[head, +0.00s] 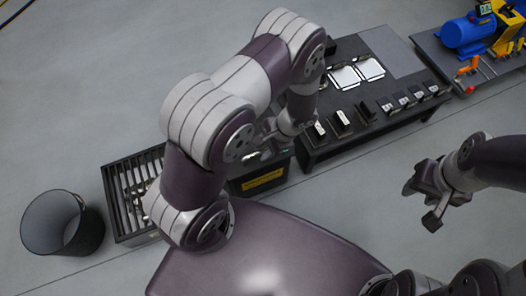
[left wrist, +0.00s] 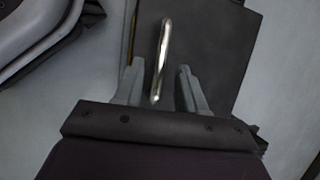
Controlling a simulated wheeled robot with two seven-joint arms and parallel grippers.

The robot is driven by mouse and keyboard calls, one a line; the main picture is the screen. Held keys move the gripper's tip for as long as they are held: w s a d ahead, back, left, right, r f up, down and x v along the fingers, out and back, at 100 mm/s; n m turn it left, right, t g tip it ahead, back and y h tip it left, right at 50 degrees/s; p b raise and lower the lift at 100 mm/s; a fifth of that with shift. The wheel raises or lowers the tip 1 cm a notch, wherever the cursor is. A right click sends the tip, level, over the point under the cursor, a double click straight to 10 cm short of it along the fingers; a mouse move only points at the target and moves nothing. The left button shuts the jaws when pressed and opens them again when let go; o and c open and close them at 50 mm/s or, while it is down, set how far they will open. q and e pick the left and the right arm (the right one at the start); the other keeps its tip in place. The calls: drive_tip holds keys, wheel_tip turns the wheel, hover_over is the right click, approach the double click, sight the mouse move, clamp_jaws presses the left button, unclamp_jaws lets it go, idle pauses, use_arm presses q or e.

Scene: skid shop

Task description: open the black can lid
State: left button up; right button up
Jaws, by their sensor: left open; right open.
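The black can (head: 236,187) stands on the floor in the middle of the head view, with a yellow label on its front. My left arm hides much of its top. In the left wrist view its flat black lid (left wrist: 215,45) carries a bright metal bar handle (left wrist: 163,60). My left gripper (head: 268,143) is over the can. In the left wrist view its open fingers (left wrist: 159,72) stand on either side of the handle, with gaps showing. My right gripper (head: 421,205) is open and empty, over bare floor at the right.
A dark slatted crate (head: 123,201) with metal parts stands left of the can, and a round dark bin (head: 62,224) beyond it. A black table (head: 345,148) with trays and small blocks is at the right. A blue motor (head: 466,34) sits on a bench at the upper right.

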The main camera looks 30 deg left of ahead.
use_arm(q)
drive_tip(key=shift+s+a+f, duration=0.1)
drive_tip(key=shift+a+f, duration=0.1)
drive_tip(key=shift+f, duration=0.25)
use_arm(e)
drive_tip(key=shift+f, duration=0.25)
